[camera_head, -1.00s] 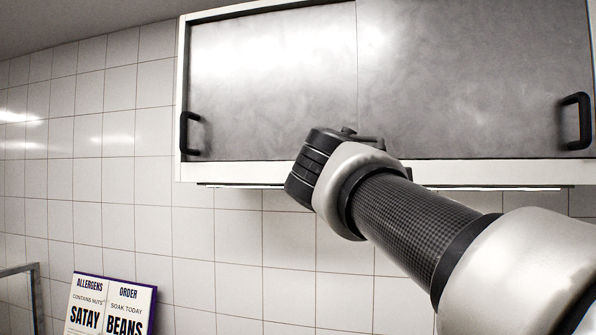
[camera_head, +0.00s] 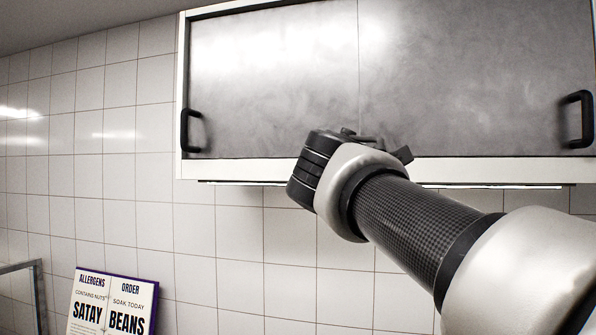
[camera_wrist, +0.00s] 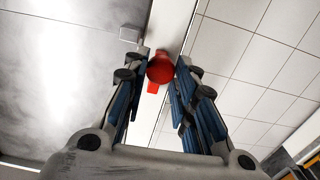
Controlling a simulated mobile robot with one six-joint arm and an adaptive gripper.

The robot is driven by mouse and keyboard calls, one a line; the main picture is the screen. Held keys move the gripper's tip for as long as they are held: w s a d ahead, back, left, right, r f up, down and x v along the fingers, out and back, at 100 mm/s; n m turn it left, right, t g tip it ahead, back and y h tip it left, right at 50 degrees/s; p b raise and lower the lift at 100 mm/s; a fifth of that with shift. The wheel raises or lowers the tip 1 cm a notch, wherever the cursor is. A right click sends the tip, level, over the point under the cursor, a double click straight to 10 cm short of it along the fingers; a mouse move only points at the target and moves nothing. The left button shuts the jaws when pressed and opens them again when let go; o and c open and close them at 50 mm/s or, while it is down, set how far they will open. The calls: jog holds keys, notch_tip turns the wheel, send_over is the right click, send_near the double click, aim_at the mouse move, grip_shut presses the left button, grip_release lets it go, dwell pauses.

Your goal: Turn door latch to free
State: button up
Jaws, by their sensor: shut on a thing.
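The latch (camera_wrist: 160,70) is a round red knob with a short red tab below it. It shows in the wrist view, in front of the pale cabinet frame (camera_wrist: 172,20). My gripper (camera_wrist: 162,62) is shut on the knob, with one finger at each side. Two grey cabinet doors (camera_head: 270,80) are flush side by side and look shut.
The doors have black handles at the left (camera_head: 190,130) and right (camera_head: 577,120). White tiled wall (camera_head: 240,240) lies below and left of the cabinet. An allergens and order sign (camera_head: 112,303) stands low at the left, near a metal frame (camera_head: 38,290).

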jog(key=shift+r, duration=0.1)
jog(key=o, duration=1.1)
jog(key=v, duration=1.2)
